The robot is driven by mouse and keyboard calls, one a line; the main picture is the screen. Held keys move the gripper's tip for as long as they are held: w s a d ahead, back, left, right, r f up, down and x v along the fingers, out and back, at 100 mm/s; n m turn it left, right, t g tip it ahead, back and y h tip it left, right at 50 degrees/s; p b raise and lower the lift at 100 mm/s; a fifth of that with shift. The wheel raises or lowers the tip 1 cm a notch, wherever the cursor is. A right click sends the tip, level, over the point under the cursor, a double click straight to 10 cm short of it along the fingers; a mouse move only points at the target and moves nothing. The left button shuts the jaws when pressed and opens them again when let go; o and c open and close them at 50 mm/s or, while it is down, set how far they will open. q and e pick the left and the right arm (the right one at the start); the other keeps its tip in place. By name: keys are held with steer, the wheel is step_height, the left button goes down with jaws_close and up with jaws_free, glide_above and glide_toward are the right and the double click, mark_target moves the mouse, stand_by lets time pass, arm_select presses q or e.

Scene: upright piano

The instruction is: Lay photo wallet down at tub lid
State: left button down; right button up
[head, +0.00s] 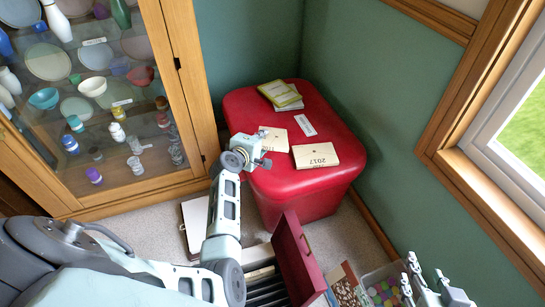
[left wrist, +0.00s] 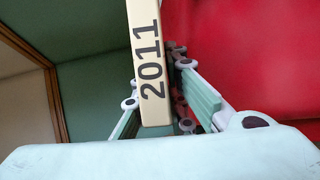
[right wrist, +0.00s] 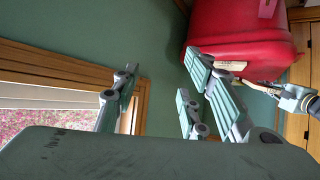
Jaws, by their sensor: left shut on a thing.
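In the head view this wallet (head: 274,139) shows over the lid's left part, just beyond my left gripper (head: 262,158). I cannot tell whether it touches the lid. Another cream wallet, marked 2017 (head: 315,156), lies on the lid to its right. My right gripper (head: 425,285) is open and empty, low at the right, away from the tub.
A yellow-green booklet (head: 279,93) lies at the lid's back, over a paler one. A white label (head: 305,125) is on the lid's middle. A glass-fronted cabinet (head: 105,95) stands left. A dark red drawer (head: 292,258) and a clear bin (head: 385,285) are in front.

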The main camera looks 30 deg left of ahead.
arm_select(q)
steer(key=shift+f+b, duration=0.75)
steer(key=shift+f, duration=0.15)
steer(key=shift+f+b, duration=0.65)
steer(key=shift+f, duration=0.25)
arm_select(e)
steer(key=w+a+r+t+y, duration=0.1)
steer(key=w+r+t, duration=0.1)
steer(key=r+t, duration=0.2)
steer(key=w+a+r+t+y, duration=0.1)
steer(key=w+a+r+t, duration=0.1)
steer(key=r, duration=0.8)
steer(key=shift+w+r+t+y, duration=0.15)
steer(key=shift+w+t+y, duration=0.3)
steer(key=shift+t, duration=0.75)
steer(key=shift+a, duration=0.1)
arm_select(q)
steer(key=c, duration=1.9)
jaws_free()
